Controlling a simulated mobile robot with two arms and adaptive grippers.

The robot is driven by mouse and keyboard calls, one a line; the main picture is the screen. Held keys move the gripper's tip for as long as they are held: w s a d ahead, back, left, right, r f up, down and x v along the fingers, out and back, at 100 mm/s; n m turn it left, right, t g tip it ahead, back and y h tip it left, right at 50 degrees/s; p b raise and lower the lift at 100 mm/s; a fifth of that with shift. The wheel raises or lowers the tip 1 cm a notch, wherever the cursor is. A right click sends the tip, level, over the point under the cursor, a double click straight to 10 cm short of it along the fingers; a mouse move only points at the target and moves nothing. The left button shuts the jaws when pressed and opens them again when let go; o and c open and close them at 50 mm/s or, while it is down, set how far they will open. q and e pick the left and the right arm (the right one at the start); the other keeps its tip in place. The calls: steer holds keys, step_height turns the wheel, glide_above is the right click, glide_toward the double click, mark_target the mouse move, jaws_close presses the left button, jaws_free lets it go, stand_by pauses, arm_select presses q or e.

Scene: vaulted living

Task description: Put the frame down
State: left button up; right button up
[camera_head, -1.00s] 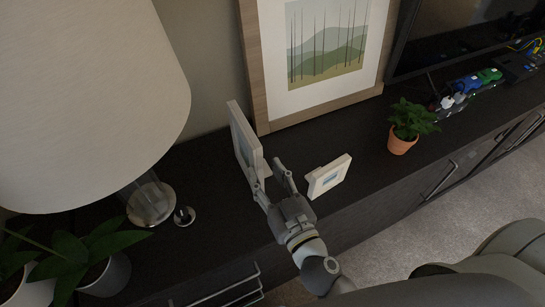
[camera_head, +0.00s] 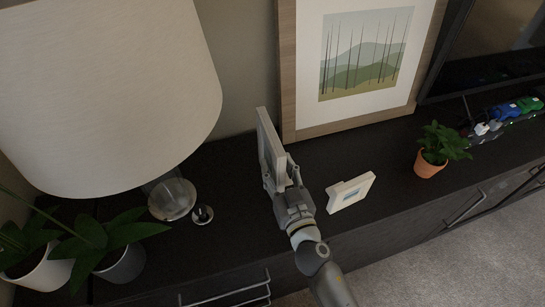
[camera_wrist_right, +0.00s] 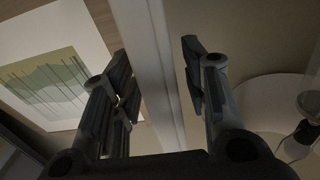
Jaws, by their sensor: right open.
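A pale, thin picture frame (camera_head: 269,140) stands upright on the dark cabinet, seen nearly edge-on in the head view. My right gripper (camera_head: 281,184) is at its near edge, with the fingers on either side of it. In the right wrist view the frame's edge (camera_wrist_right: 152,45) runs between the two open fingers (camera_wrist_right: 157,65); contact with either finger cannot be told. A smaller cream frame (camera_head: 350,192) stands tilted just to the right of the gripper. My left gripper is not in view.
A large wood-framed landscape picture (camera_head: 290,60) leans on the wall behind. A lamp (camera_head: 110,90) and potted plants (camera_head: 122,262) stand left. A small potted plant (camera_head: 430,165) and toy train (camera_head: 505,112) are right.

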steer(key=x, duration=0.4)
steer(key=shift+w+p, duration=0.25)
steer(key=shift+p, duration=0.1)
jaws_close()
steer(key=shift+r, duration=0.15)
